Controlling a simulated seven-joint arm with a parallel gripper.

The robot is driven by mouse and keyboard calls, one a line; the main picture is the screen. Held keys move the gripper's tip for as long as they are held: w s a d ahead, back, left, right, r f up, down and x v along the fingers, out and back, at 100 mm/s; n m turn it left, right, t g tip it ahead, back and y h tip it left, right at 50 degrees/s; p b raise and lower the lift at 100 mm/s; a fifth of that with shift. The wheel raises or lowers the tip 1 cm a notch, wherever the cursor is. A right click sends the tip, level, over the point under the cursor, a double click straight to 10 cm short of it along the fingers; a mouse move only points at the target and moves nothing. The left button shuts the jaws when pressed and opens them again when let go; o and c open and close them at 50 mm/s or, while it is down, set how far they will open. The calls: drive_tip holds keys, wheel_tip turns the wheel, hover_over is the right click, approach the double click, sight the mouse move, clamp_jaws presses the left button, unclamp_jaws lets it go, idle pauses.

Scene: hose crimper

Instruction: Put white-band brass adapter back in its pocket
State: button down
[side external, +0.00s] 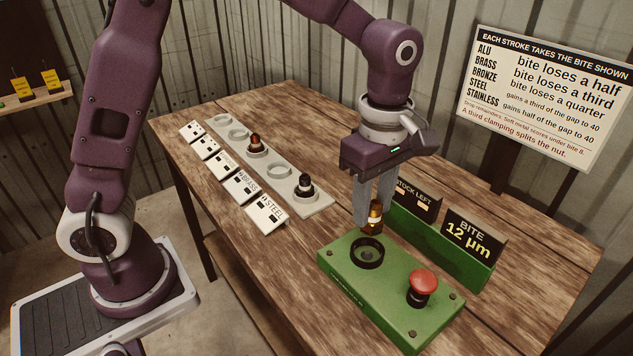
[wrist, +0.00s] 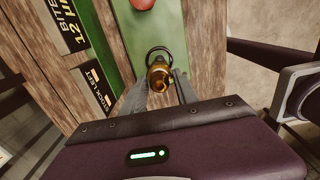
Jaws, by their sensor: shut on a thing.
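My gripper (side external: 372,215) is shut on the brass adapter (side external: 376,216), a small golden fitting with a dark upper part. It holds the adapter upright above the green crimper base, just behind the black ring socket (side external: 367,253). The adapter also shows between the fingertips in the wrist view (wrist: 160,76), in front of the ring. I cannot make out a white band on it. The grey pocket strip (side external: 318,208) lies to the left on the table. Its pocket beside the BRASS card (side external: 241,187) is an empty ring (side external: 279,171).
A dark fitting (side external: 305,186) stands in the strip's near pocket, and a reddish-brown one (side external: 256,145) stands farther back. The two farthest pockets look empty. A red button (side external: 423,284) sits on the green base. The BITE sign (side external: 470,240) stands behind it. Bare table lies between strip and base.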

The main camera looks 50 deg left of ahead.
drive_tip(key=w+a+f+n, duration=0.15)
drive_tip(key=a+n, duration=0.35)
drive_tip(key=a, duration=1.2)
drive_tip(key=w+a+f+n, duration=0.15)
drive_tip(key=a+n, duration=0.25)
drive_tip(key=a, duration=1.4)
drive_tip(key=shift+s+d+f, duration=0.1)
drive_tip(key=shift+d+f, duration=0.1)
drive_tip(key=shift+f, duration=1.5)
drive_tip(key=shift+d+f, duration=0.15)
drive_tip(key=shift+f, duration=1.5)
drive_tip(key=c, duration=0.9)
unclamp_jaws()
drive_tip(key=shift+o, duration=0.2)
wheel_tip(320, 180, up, 7)
